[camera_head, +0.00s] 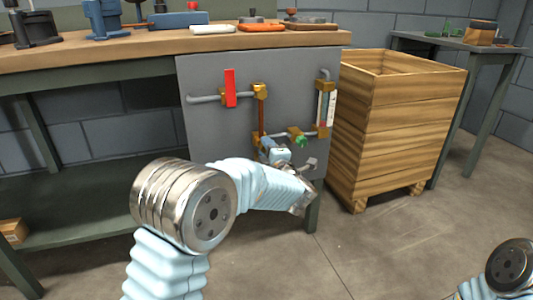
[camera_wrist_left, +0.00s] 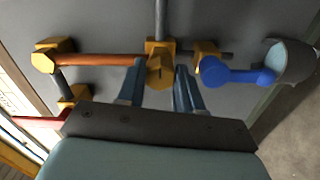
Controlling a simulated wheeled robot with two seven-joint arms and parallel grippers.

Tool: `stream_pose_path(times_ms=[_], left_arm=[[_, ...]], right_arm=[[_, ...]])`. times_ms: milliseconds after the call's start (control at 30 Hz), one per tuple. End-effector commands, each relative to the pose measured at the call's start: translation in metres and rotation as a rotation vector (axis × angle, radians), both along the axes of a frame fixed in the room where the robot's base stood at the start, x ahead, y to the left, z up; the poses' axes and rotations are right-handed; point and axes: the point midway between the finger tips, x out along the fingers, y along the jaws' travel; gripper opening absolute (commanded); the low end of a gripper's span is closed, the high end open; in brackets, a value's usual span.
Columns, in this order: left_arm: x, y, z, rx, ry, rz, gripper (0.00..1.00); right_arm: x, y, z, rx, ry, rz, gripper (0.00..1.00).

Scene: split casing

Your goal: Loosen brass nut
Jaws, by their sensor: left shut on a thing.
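The brass nut (camera_wrist_left: 160,70) sits at a brass fitting on a grey panel (camera_head: 215,125), where a copper pipe (camera_wrist_left: 100,60) meets a grey pipe. My left gripper (camera_wrist_left: 160,88) has one blue-grey finger on each side of the brass nut and is shut on it. In the head view the left gripper (camera_head: 265,145) reaches the panel at the foot of the upright copper pipe (camera_head: 261,117); its body and arm hide much of that spot. My right gripper is outside the views.
A blue-handled valve (camera_wrist_left: 238,74) and a grey cup (camera_wrist_left: 291,60) are close beside the nut. A red handle (camera_head: 230,88) and a green-handled valve (camera_head: 299,140) are also on the panel. A wooden crate (camera_head: 395,120) stands right of the panel. The workbench (camera_head: 150,45) carries several tools.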

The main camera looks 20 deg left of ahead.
Motion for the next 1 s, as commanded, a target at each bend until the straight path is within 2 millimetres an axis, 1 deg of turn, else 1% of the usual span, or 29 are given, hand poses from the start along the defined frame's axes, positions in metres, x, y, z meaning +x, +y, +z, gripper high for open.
stream_pose_path(times_ms=[1000], left_arm=[[0.0, -0.0009, -0.0014, -0.798, -0.535, -0.001, 0.05]], right_arm=[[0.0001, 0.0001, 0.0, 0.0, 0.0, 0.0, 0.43]])
